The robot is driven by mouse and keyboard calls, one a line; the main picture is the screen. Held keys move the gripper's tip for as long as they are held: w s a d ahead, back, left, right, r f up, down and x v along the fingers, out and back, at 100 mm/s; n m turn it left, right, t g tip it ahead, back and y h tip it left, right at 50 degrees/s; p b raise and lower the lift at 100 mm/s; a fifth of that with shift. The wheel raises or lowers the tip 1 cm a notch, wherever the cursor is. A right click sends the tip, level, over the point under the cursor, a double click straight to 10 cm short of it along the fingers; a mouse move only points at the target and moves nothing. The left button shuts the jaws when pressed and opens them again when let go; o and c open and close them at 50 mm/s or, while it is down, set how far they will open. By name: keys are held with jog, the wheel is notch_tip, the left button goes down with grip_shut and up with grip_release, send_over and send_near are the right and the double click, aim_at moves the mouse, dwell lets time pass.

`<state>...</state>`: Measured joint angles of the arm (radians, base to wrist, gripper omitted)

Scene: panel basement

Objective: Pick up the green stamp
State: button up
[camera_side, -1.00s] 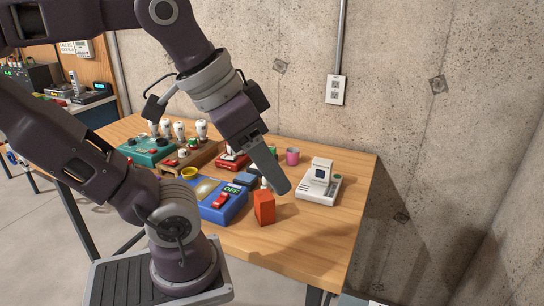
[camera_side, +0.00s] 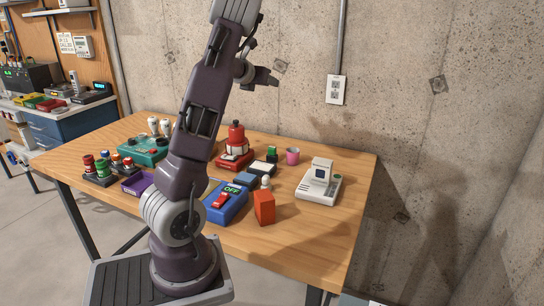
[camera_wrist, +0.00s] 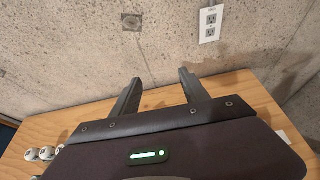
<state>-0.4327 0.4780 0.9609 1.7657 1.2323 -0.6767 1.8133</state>
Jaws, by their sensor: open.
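A small green and dark upright object (camera_side: 272,154), which looks like the green stamp, stands on the wooden table (camera_side: 310,234) in the side view. It is just left of a pink cup (camera_side: 292,156) and behind a pale pad with a dark rim (camera_side: 262,168). My gripper (camera_side: 274,79) is raised high above the back of the table, near the wall and well above the green object. In the wrist view my gripper (camera_wrist: 160,78) is open, with nothing between its two fingers. The stamp does not show in the wrist view.
A red device (camera_side: 235,155), a blue box with a switch (camera_side: 225,203), an orange block (camera_side: 264,207) and a white machine (camera_side: 319,184) stand around the pad. My arm hides part of the table's left half. The table's front right is clear.

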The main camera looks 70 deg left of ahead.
aim_at(275, 149)
notch_tip(275, 149, down, 25)
jog(key=shift+w+d+r, duration=0.1)
jog(key=shift+d, duration=0.05)
jog(key=x, duration=0.7)
jog(key=shift+w, duration=0.4)
grip_shut()
